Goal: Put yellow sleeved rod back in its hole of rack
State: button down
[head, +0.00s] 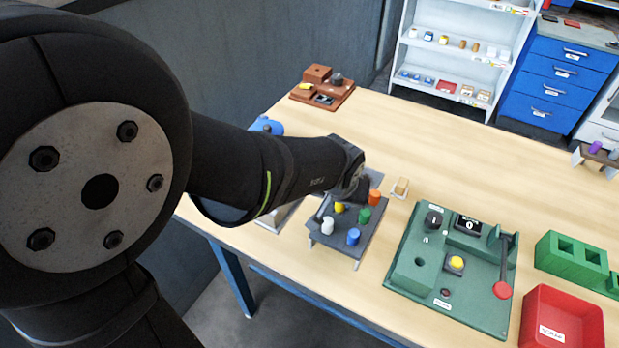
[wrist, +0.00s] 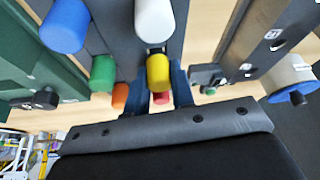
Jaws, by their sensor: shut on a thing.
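The yellow sleeved rod (wrist: 158,74) is between the fingers of my gripper (wrist: 162,85), which is shut on it. It also shows in the head view (head: 339,207), over the dark rack (head: 320,238). Its lower end is not clear, so I cannot tell if it is in a hole or just above one. A white rod (wrist: 153,20), a blue rod (wrist: 65,25), a green rod (wrist: 103,73) and an orange rod (wrist: 120,95) stand around it. A small red part (wrist: 160,98) shows beyond the yellow rod, partly hidden by my gripper.
A green fixture board (head: 405,270) with a red-knobbed lever stands right of the rack. A red bin (head: 535,310) and a green block (head: 570,262) are farther right. A brown tray (head: 345,92) lies at the back. Bare table (head: 440,150) lies behind the rack and board.

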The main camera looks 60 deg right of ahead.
jog(key=shift+a+f, duration=0.2)
jog(key=shift+f, duration=0.45)
jog(key=c, duration=1.2)
grip_release()
jog(key=shift+a+f, duration=0.1)
jog(key=shift+f, duration=0.05)
jog(key=shift+c, duration=0.2)
jog(key=shift+r, duration=0.2)
jog(key=w+d+v, duration=0.1)
jog(key=v, duration=1.2)
jog(key=shift+s+r, duration=0.2)
jog(key=shift+s, duration=0.3)
jog(key=shift+d+f, duration=0.1)
jog(key=x, duration=1.1)
jog(key=shift+d+f, duration=0.1)
jog(key=shift+f, duration=0.3)
